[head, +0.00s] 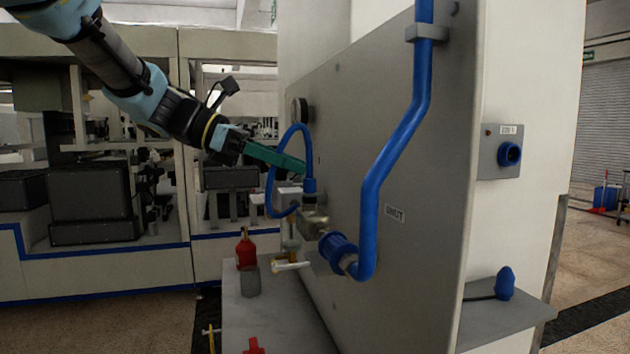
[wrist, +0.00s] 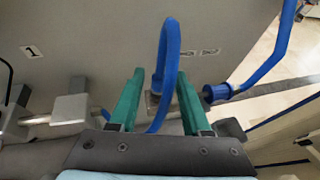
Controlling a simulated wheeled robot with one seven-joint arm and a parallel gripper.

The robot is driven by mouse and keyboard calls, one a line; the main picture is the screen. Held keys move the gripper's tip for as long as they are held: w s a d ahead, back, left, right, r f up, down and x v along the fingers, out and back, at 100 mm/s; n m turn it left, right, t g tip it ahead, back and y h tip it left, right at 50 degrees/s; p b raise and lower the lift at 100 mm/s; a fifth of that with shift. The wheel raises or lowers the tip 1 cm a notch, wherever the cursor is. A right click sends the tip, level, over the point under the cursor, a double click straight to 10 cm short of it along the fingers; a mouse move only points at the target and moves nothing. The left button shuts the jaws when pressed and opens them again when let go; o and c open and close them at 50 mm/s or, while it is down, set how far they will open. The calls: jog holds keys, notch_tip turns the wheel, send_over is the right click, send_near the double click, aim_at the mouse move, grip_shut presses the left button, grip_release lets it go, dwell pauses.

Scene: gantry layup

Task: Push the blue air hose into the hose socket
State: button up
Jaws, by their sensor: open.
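The blue air hose (head: 272,178) bends in a loop beside the grey panel in the head view. Its blue collar (head: 309,186) points down just above a metal fitting (head: 313,222), which looks like the hose socket. I cannot tell whether the collar is seated in it. My gripper (head: 296,163) has green fingers and reaches in from the upper left, behind the loop's near side. In the wrist view my gripper (wrist: 160,76) is open, with the hose (wrist: 171,45) between its fingers and gaps at the sides. The socket area (wrist: 152,101) is partly hidden by the hose.
A thick blue pipe (head: 370,200) runs down the grey panel (head: 430,235) to a blue fitting (head: 337,250), close to the right of the hose. A gauge (head: 299,110) sits above. A red bottle (head: 246,250) and grey cup (head: 250,281) stand on the bench below.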

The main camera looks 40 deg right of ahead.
jog(key=shift+b+v, duration=0.3)
jog(key=shift+v, duration=1.85)
jog(key=shift+f, duration=0.1)
